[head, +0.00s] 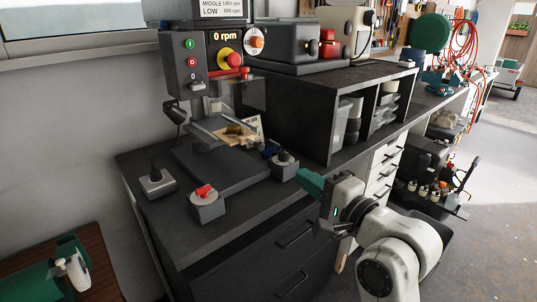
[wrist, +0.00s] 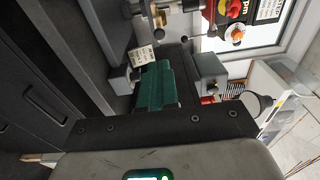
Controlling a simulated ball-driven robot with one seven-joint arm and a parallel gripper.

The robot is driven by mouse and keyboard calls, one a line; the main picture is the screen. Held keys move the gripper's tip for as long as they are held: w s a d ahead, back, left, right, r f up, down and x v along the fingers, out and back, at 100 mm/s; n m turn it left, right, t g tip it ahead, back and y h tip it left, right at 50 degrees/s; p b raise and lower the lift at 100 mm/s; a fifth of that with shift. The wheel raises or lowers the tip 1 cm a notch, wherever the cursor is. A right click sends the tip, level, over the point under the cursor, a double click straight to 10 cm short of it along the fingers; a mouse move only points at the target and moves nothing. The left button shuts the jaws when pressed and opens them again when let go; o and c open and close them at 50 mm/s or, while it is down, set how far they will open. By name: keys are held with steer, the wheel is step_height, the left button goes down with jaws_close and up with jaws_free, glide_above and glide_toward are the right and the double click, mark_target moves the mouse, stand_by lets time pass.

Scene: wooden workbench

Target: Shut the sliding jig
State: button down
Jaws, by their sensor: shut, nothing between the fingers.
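What looks like the jig (head: 213,132) sits on the drill press table, a pale metal frame with a wooden piece (head: 238,136) beside it. Its sliding part and how far it is open are too small to tell. In the wrist view, metal and wooden parts (wrist: 160,10) of this area show at the top, partly cut off. My gripper (head: 308,184), with green fingers, is shut and empty. It is over the bench's front edge, to the right of the jig and apart from it. The green fingers also show in the wrist view (wrist: 156,86).
A grey box with a red switch (head: 206,204) and one with a dark knob (head: 284,164) stand at the bench front. Another grey box (head: 157,183) stands at the left. A black shelf unit (head: 328,110) stands right of the drill press. Dark bench top lies bare between.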

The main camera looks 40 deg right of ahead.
steer(key=p, duration=0.1)
glide_toward(245, 140)
steer(key=shift+w+d, duration=0.45)
steer(key=shift+w, duration=0.25)
steer(key=w, duration=0.8)
steer(key=shift+w+a+p, duration=0.15)
steer(key=shift+w+p, duration=0.15)
steer(key=shift+w, duration=0.4)
steer(key=shift+a+r, duration=0.1)
steer(key=shift+r, duration=0.05)
